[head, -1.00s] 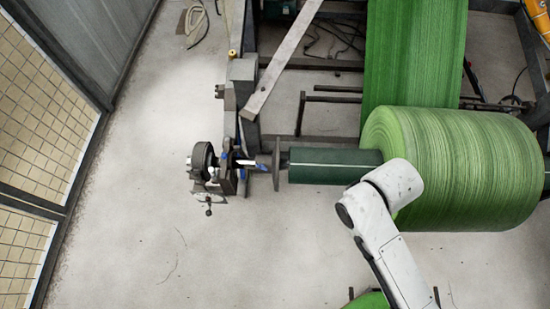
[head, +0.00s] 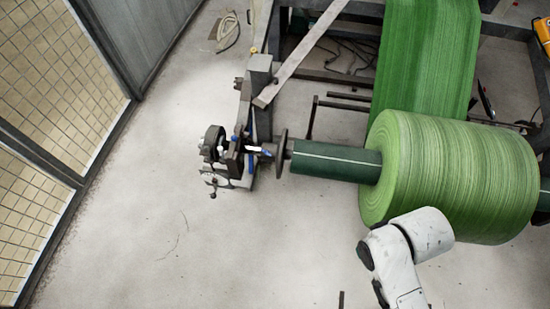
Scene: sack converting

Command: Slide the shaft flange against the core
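The shaft flange (head: 281,156) is a thin dark grey disc, seen nearly edge-on, at the left end of the roll's shaft. The core (head: 335,163) is a dark green tube with a pale line along it, sticking out left from the big green roll (head: 455,175). The flange stands just left of the core's end, with a narrow gap showing between them. My gripper is not in view. Only a white link of my arm shows at the lower right, in front of the roll's lower edge.
A shaft support with a handwheel (head: 213,144) stands left of the flange. A slanted grey bar (head: 305,55) and the machine frame are above it. Green woven web (head: 425,55) runs up from the roll. The floor (head: 200,240) at lower left is clear. A mesh fence (head: 45,120) stands at far left.

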